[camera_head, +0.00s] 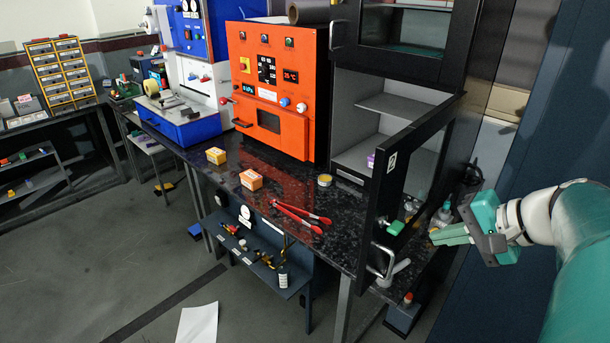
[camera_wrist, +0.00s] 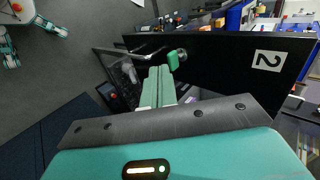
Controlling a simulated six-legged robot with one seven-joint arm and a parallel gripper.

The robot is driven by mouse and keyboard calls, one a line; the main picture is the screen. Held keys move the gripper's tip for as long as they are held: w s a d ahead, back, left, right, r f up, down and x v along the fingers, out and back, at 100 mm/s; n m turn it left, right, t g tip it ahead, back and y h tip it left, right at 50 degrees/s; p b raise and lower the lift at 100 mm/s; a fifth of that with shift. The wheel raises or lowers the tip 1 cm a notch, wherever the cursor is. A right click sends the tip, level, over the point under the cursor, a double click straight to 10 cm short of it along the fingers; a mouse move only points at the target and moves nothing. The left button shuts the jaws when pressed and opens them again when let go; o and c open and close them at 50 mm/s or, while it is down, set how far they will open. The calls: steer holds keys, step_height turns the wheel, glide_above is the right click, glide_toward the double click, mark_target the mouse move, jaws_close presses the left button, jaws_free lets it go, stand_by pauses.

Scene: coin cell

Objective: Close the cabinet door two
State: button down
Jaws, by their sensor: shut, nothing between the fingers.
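Cabinet door two (camera_head: 377,205) stands open, swung out toward the front of the bench. It is a black frame with a clear pane and a white "2" label, a metal handle and a green knob (camera_head: 395,228). In the wrist view the door (camera_wrist: 225,50) crosses the top, with the knob (camera_wrist: 176,58) just beyond my fingertips. The cabinet (camera_head: 350,150) behind has grey shelves in its open compartment. My gripper (camera_head: 440,234) is shut and empty, to the right of the door. Whether its fingertips touch the door is unclear.
An orange machine (camera_head: 270,95) stands left of the cabinet on the dark bench (camera_head: 230,170). Bottles (camera_head: 443,214) stand behind the door near my gripper.

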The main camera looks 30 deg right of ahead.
mark_target(373, 236)
steer(key=x, duration=0.3)
steer(key=r+x, duration=0.1)
steer(key=x, duration=0.3)
steer(key=w+x, duration=0.1)
steer(key=x, duration=0.3)
steer(key=shift+w+a, duration=0.2)
steer(key=shift+a, duration=0.15)
steer(key=shift+w+a, duration=0.2)
steer(key=shift+w, duration=0.4)
steer(key=shift+w+r, duration=0.1)
